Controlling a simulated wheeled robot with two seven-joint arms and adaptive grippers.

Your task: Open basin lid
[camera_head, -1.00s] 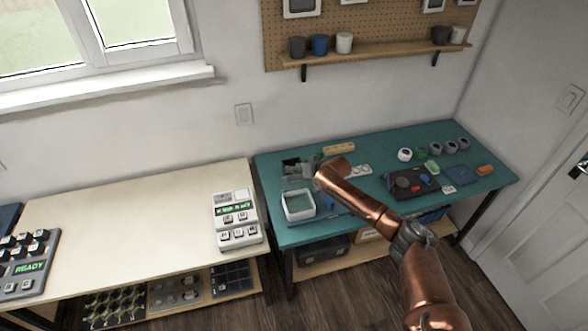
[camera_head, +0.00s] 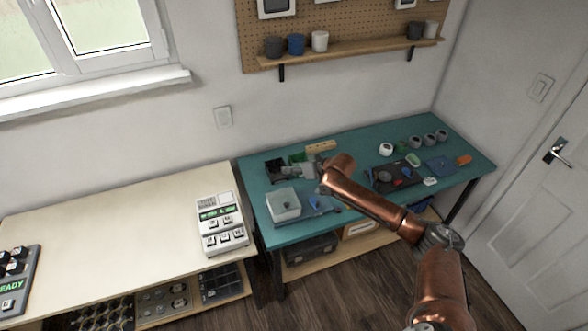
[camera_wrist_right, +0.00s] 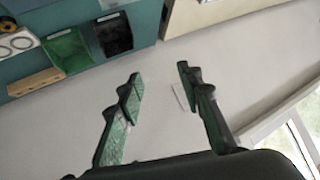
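The basin (camera_head: 283,205) is a small pale square box near the left front of the teal bench. Its top looks pale and translucent; I cannot tell for sure whether the lid is on it. My right gripper (camera_head: 290,172) is behind the basin, above the bench's back left part, and apart from the basin. In the right wrist view my right gripper (camera_wrist_right: 160,75) has its fingers spread with nothing between them, only the wall behind. The basin is not in that view. My left gripper is not in view.
A dark bin (camera_head: 275,169), a green bin (camera_head: 298,158) and a wooden block (camera_head: 321,146) stand at the bench's back left. A black mat (camera_head: 384,180) with small tools, several cups and an orange item (camera_head: 463,160) are to the right. A cream table (camera_head: 120,235) stands left.

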